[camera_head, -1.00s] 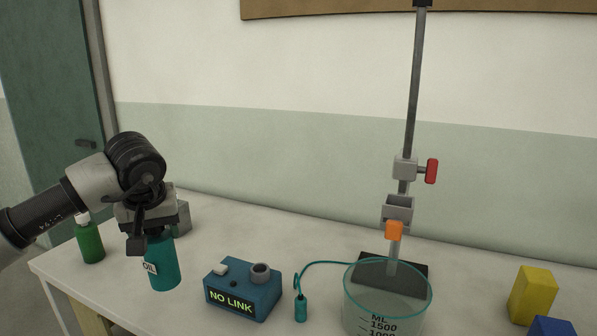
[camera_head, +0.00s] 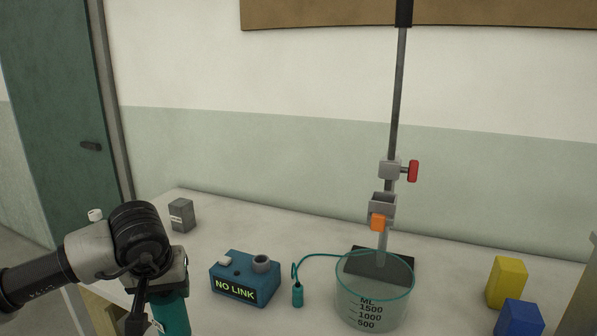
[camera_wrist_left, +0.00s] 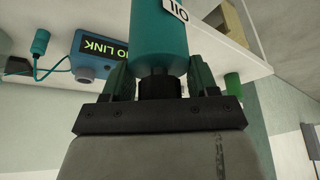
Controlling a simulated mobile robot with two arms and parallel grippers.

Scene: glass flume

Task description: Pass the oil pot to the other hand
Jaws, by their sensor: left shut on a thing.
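The oil pot (camera_head: 175,314) is a teal cylinder with a white OIL label, at the bottom left of the head view, partly hidden by my left arm and cut by the frame edge. It fills the upper middle of the left wrist view (camera_wrist_left: 158,38). My left gripper (camera_wrist_left: 160,82) is shut on the pot's dark neck, one finger on each side; in the head view the gripper (camera_head: 163,290) is seen from above and behind. My right gripper is in neither view.
A blue box reading NO LINK (camera_head: 245,279) sits on the bench, with a teal probe (camera_head: 297,295) beside it. A measuring beaker (camera_head: 372,308) stands by a clamp stand (camera_head: 398,110). Yellow (camera_head: 507,282) and blue (camera_head: 520,320) blocks are at right. A grey block (camera_head: 181,215) is at back left.

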